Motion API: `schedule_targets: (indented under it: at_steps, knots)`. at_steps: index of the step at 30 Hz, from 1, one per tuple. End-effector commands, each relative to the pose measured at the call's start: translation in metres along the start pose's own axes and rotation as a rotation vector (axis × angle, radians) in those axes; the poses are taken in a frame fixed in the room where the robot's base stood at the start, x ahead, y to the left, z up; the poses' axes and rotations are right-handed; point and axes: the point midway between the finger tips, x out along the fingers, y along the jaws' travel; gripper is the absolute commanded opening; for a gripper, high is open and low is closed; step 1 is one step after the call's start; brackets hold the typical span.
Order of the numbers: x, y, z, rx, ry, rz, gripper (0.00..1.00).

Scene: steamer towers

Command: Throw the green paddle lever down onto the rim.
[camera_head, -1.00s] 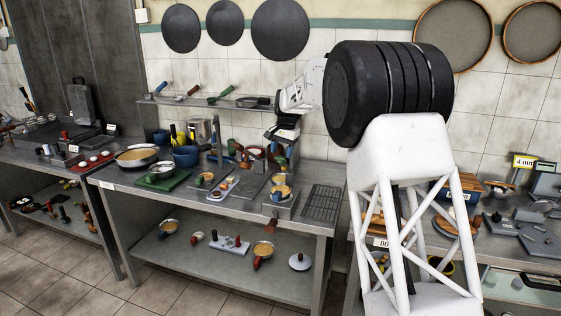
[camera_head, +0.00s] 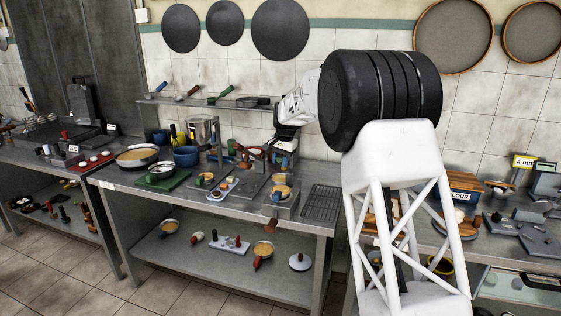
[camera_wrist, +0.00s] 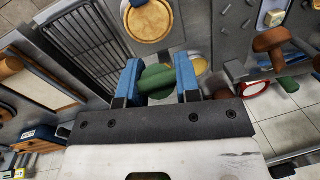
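My gripper (camera_wrist: 161,84) has two blue fingers, spread apart, one on each side of the rounded end. The right fingertip is close to the green bar; I cannot tell if it touches. In the head view my gripper (camera_head: 280,150) is low over the right part of the middle counter, and the lever is too small and covered to make out. A round tan-filled pan (camera_wrist: 150,20) lies just beyond the fingers; I cannot tell which rim belongs to the lever.
A wire rack (camera_head: 321,203) lies right of the work spot. A brown-handled tool (camera_wrist: 272,42) and a red-rimmed dish (camera_wrist: 256,88) sit to the right in the wrist view. A wall shelf (camera_head: 215,102) runs behind. Pots and a green board (camera_head: 180,182) stand left.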

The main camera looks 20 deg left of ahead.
Motion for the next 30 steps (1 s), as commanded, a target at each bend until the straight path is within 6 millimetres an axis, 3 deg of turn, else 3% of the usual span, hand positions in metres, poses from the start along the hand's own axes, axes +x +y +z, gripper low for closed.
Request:
schedule_targets:
  at_steps: [1,5,17,30]
  knots:
    - [0.000,0.000,0.000,0.000,0.000,0.000,0.19]
    - [0.000,0.000,0.000,0.000,0.000,0.000,0.00]
    - [0.004,0.001,0.004,-0.005,0.037,-0.004,0.00]
    - [0.025,0.007,0.017,-0.026,0.181,-0.021,0.00]
